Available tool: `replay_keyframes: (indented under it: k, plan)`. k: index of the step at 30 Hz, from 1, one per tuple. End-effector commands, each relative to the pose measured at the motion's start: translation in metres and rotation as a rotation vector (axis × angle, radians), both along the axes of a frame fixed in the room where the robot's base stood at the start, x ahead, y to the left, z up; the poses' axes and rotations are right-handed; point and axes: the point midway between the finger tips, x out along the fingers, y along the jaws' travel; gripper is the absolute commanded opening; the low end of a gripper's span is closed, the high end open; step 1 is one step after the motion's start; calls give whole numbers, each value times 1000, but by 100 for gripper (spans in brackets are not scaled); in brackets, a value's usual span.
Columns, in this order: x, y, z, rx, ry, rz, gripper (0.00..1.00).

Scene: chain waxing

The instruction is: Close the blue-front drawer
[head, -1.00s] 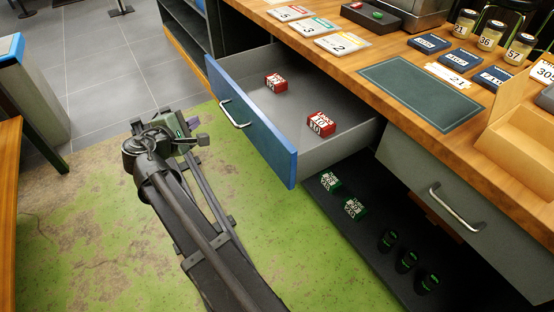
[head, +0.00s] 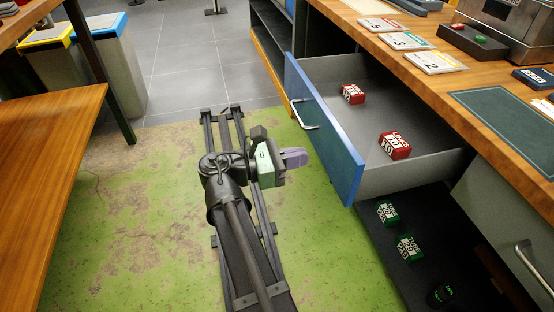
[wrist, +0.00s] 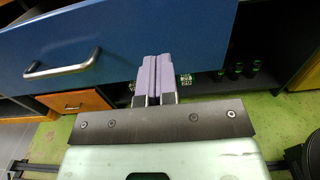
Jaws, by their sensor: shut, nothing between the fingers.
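The blue-front drawer (head: 327,130) is pulled out from under the wooden counter in the head view. Its metal handle (head: 304,115) is on the outer face. Two red boxes (head: 352,94) (head: 395,145) lie inside it. My gripper (head: 294,158) is to the left of the drawer front, pointing toward it and apart from its face as far as the head view shows. In the wrist view the purple fingers (wrist: 155,80) are together and empty, in front of the lower edge of the blue front (wrist: 200,35), with the handle (wrist: 62,67) to their left.
A shelf with green boxes (head: 408,247) lies below the drawer. A wooden counter (head: 440,80) runs along the right. A wooden bench (head: 45,170) stands at left.

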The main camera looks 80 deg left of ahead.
Motion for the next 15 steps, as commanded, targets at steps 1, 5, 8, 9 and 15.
replay_keyframes:
  k: [1, 5, 8, 9, 15]
  plan:
    - [12, 0, 0, 0, 0, -4, 0]
    - [37, 3, 0, 0, 0, -2, 0]
    - [50, 4, 0, 0, 0, -2, 0]
    - [53, 5, 0, 0, 1, -1, 0]
    - [60, 5, 0, 1, 1, 0, 0]
